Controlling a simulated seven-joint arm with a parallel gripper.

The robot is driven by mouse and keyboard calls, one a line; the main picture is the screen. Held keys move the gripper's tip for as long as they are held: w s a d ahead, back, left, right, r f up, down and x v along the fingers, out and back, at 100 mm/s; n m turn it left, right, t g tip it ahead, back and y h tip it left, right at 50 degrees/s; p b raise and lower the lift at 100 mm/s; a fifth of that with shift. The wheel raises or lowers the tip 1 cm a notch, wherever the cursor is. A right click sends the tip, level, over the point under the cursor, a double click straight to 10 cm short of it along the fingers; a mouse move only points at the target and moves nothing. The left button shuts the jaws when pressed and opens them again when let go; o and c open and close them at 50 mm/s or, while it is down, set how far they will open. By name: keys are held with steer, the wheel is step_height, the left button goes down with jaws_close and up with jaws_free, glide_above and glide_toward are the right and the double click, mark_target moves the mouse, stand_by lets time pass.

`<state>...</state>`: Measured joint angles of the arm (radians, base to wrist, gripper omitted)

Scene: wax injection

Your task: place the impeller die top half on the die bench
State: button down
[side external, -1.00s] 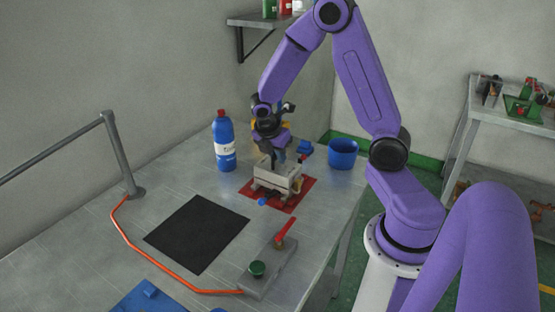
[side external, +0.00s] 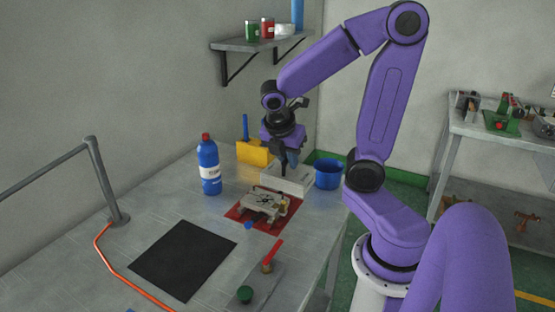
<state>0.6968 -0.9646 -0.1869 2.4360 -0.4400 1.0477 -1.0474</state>
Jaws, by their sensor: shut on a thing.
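My gripper (side external: 290,165) points down and is shut on the impeller die top half (side external: 292,181), a pale grey block. The top half is off the lower die half (side external: 262,207) and shows above and behind it in the picture. I cannot tell how high it is over the bench. The lower die half rests on a red mat (side external: 236,213), its upper face exposed with a dark impeller-like shape. The metal-topped bench (side external: 130,234) carries all this. My fingertips partly hide the top half.
A black mat (side external: 183,260) lies bare at the front left. A blue bottle (side external: 209,170), a yellow box (side external: 254,153) and a blue tub (side external: 328,174) stand around the die. A red-handled lever fixture (side external: 255,285) is in front. An orange hose (side external: 118,271) runs along the left.

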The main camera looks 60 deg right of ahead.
mark_target(298, 177)
steer(key=shift+s+a+r, duration=0.25)
steer(key=shift+s, duration=0.3)
steer(key=shift+s+a+r, duration=0.2)
steer(key=shift+s+r, duration=0.1)
steer(key=shift+s, duration=0.25)
steer(key=shift+s+a+r, duration=0.25)
steer(key=shift+s, duration=0.3)
